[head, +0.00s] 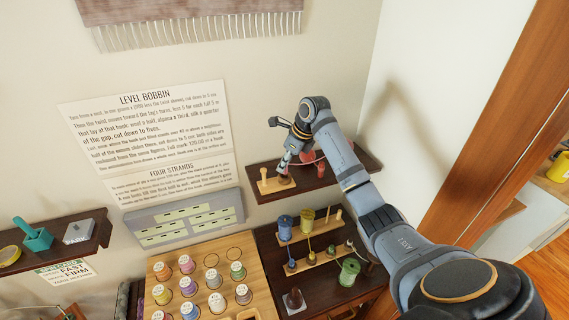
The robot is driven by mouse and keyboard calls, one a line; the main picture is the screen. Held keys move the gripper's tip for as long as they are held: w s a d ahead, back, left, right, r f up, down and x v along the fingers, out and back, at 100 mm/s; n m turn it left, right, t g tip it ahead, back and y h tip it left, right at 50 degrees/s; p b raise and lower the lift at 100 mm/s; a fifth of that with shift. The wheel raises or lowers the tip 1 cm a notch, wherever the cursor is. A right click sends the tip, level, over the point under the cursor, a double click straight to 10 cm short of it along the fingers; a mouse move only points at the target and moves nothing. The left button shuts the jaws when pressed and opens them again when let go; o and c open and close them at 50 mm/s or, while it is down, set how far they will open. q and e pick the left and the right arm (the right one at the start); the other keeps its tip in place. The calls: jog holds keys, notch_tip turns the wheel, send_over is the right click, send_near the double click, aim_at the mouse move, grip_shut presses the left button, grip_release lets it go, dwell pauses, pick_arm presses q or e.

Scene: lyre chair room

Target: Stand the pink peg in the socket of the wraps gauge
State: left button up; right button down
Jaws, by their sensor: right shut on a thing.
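My right gripper (288,157) reaches over the small dark shelf at the back right, pointing down. It is shut on a small pink piece that seems to be the pink peg (285,166), mostly hidden by the fingers. Just below it, on the shelf, is a light wooden base with an upright pale peg (264,175), which looks like the wraps gauge (271,188). A dark brown round part (284,180) sits at its right end, under the peg. I cannot tell whether the peg touches it. My left gripper is not in view.
The shelf (325,184) also carries a reddish ring-like thing (309,157) behind my gripper. Below, a dark table holds spools (349,271) and peg racks, beside a wooden board of thread spools (205,260). The wall closes off the back.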

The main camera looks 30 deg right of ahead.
jog(key=shift+f, duration=1.15)
jog(key=c, duration=1.2)
grip_release()
jog(key=shift+s+r, duration=0.1)
jog(key=shift+r, duration=0.25)
jog(key=v, duration=1.1)
jog(key=shift+r, duration=0.15)
jog(key=shift+s, duration=0.1)
